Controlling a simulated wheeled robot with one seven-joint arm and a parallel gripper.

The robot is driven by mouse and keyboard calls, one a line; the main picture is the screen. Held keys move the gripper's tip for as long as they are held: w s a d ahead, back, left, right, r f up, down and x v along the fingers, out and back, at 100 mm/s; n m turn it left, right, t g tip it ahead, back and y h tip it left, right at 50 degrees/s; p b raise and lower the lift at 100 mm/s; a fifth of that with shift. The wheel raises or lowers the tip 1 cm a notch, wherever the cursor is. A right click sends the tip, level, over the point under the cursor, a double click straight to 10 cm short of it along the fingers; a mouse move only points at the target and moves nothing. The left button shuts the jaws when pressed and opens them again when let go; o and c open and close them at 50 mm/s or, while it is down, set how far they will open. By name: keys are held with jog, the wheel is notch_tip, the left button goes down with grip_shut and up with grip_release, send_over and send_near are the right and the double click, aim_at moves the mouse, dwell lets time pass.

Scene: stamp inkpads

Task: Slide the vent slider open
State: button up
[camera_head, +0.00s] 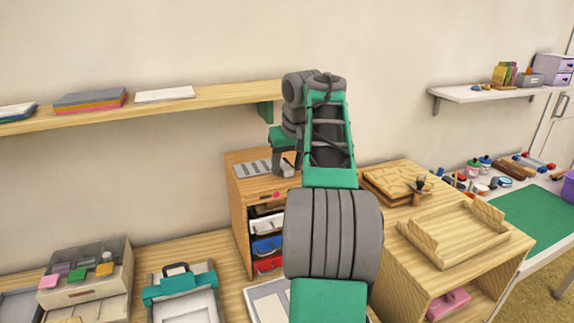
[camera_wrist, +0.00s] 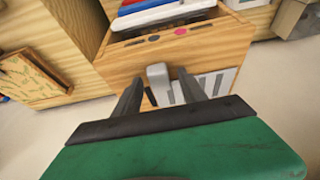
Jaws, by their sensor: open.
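The vent slider's grey knob (camera_wrist: 157,70) stands up from the wooden cabinet's top in the wrist view. The pale slotted vent plate (camera_wrist: 212,84) lies beside it, with dark slots showing. The plate also shows in the head view (camera_head: 255,168) on the cabinet's top. My gripper (camera_wrist: 159,78) is open, with one finger on each side of the knob and small gaps visible. I cannot tell whether either finger touches it.
The cabinet (camera_head: 240,208) has white, blue and red drawers at its front. A wall shelf (camera_head: 215,96) runs behind it. A wooden tray (camera_head: 455,237) and a cork-like board (camera_head: 392,183) sit on the unit to the right. A teal-framed device (camera_head: 180,284) stands to the left.

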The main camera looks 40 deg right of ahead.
jog(key=p+v, duration=0.4)
jog(key=v, duration=0.3)
jog(key=shift+r+p, duration=0.3)
jog(key=shift+r, duration=0.05)
jog(key=shift+s, duration=0.15)
jog(key=a+f+n+y, duration=0.1)
jog(key=a+f, duration=0.2)
jog(key=a, duration=0.8)
jog(key=a+f+n+y, duration=0.1)
jog(key=a+f, duration=0.2)
jog(key=a, duration=0.8)
jog(key=s+a+f+n, duration=0.2)
jog(key=s+a+f, duration=1.1)
jog(key=f, duration=0.2)
jog(key=shift+g, duration=0.4)
jog(key=shift+c, duration=0.3)
